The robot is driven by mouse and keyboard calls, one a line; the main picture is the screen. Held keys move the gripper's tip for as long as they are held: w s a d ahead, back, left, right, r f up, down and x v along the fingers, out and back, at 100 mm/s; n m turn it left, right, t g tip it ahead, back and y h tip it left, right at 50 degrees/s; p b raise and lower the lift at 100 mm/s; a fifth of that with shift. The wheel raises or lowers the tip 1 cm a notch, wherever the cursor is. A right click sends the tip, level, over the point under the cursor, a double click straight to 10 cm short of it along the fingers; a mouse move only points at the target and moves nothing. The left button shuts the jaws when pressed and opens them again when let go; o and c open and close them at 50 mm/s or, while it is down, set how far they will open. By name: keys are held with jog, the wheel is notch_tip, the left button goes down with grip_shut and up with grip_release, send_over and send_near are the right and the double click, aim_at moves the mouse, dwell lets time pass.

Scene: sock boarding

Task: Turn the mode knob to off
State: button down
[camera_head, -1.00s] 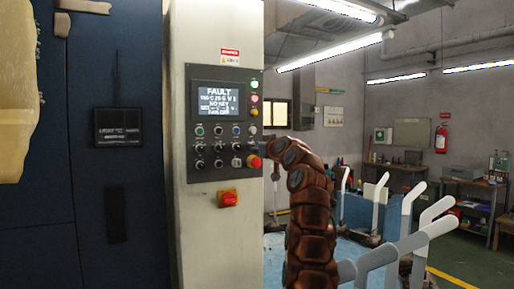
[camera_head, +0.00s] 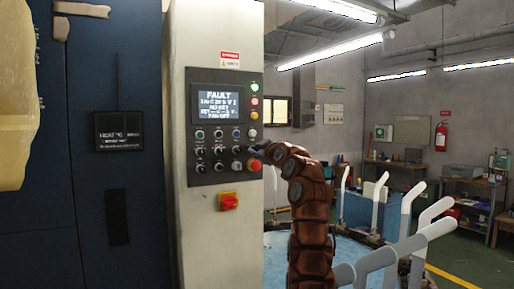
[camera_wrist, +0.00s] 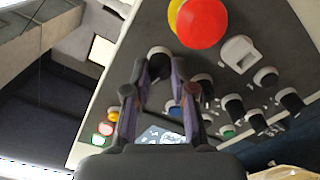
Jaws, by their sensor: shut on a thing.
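The control panel (camera_head: 224,176) is on a pale cabinet, with a lit screen (camera_head: 219,102) reading FAULT and rows of small knobs and buttons. My gripper (camera_wrist: 160,66) has its two fingers on either side of a black knob (camera_wrist: 157,56) with a light base ring, and is shut on it. The knob's label and pointer cannot be read. In the head view my gripper (camera_head: 254,149) reaches the panel's right edge from the right, just above the red mushroom button (camera_head: 254,165), and mostly hides the knob.
The red mushroom button also shows close to my fingertips in the wrist view (camera_wrist: 203,22). Other black knobs (camera_wrist: 235,106) and a white square switch (camera_wrist: 239,53) are nearby. A red switch (camera_head: 229,201) sits below the panel. White upright forms (camera_head: 406,222) stand to the right.

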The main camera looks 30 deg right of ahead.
jog(key=shift+n+p, duration=0.3)
jog(key=shift+n, duration=0.6)
jog(key=c, duration=1)
grip_release()
jog(key=shift+o, duration=0.2)
jog(key=shift+f, duration=0.1)
